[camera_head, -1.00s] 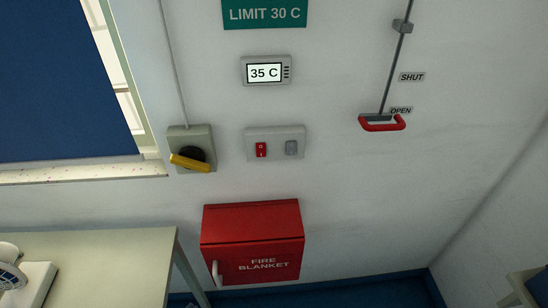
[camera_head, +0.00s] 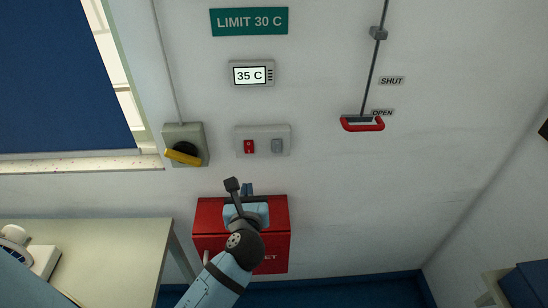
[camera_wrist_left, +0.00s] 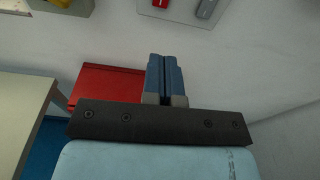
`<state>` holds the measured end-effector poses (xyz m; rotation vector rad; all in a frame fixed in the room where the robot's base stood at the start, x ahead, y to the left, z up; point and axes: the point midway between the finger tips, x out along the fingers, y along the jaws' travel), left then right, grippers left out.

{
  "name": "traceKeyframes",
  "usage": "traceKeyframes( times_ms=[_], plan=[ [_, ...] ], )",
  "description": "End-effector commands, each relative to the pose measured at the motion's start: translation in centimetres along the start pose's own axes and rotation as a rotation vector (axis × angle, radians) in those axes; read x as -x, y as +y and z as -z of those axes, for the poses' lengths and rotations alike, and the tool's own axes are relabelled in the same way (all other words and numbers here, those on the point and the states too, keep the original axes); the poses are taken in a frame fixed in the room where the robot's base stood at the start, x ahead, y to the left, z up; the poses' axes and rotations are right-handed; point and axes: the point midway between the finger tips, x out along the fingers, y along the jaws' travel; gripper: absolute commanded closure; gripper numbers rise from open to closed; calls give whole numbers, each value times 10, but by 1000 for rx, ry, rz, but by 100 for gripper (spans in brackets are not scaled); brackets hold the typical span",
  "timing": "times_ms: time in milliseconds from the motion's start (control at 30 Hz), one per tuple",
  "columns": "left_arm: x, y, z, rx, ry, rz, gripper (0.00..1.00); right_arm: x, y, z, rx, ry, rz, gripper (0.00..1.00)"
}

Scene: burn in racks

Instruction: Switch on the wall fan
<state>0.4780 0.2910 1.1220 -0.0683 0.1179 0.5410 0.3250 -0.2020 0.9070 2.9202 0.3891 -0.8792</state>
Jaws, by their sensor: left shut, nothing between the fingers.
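On the wall is a pale switch plate (camera_head: 263,141) with a red rocker switch (camera_head: 249,147) at left and a grey one (camera_head: 277,146) at right. To its left is a grey box (camera_head: 184,133) with a yellow rotary handle (camera_head: 183,157). The plate also shows at the top of the left wrist view (camera_wrist_left: 183,16), partly cut off. My right gripper is out of view.
A red fire blanket cabinet (camera_head: 278,220) hangs below the plate, partly hidden by my left arm. A display (camera_head: 252,74) reads 35 C under a green LIMIT 30 C sign (camera_head: 249,21). A red pull handle (camera_head: 362,124) hangs at right beside OPEN. A table (camera_head: 110,250) stands lower left.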

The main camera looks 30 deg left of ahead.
Motion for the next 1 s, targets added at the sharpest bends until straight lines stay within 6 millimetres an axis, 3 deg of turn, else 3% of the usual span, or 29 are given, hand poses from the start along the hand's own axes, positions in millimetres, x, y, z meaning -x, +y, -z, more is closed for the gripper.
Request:
traceKeyframes(
  times_ms=[533,667,1000],
  plan=[
    [-9,1,-4,-36,-10,-11,100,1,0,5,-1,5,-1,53],
    [-29,1,-6,-35,-10,-13,100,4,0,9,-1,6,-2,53],
    [-101,2,-7,-34,-10,-12,100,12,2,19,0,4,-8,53]
  ],
)
